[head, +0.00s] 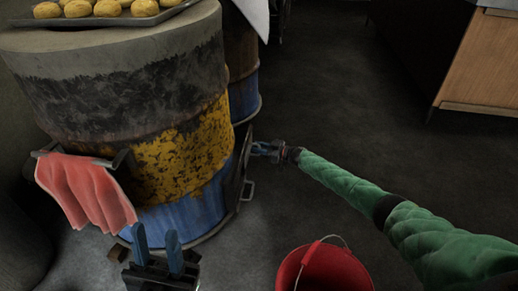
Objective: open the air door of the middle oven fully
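The nearest barrel oven (190,150) stands at the left, grey and sooty above, worn yellow in the middle and blue at the base. A dark narrow door plate (239,172) shows nearly edge-on at its lower right side, with a small metal handle (249,190). My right gripper (258,149) is at the upper edge of this plate, its arm reaching in from the right. Its fingers are too small to tell whether they are shut or touching. My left gripper (157,236) is low in front of the barrel, its two blue fingers apart and empty.
A red bucket (335,272) stands on the floor at the bottom, below my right arm. A pink cloth (85,188) hangs on a rail at the barrel's left. A tray (90,21) of buns lies on top. Another barrel (243,95) stands behind.

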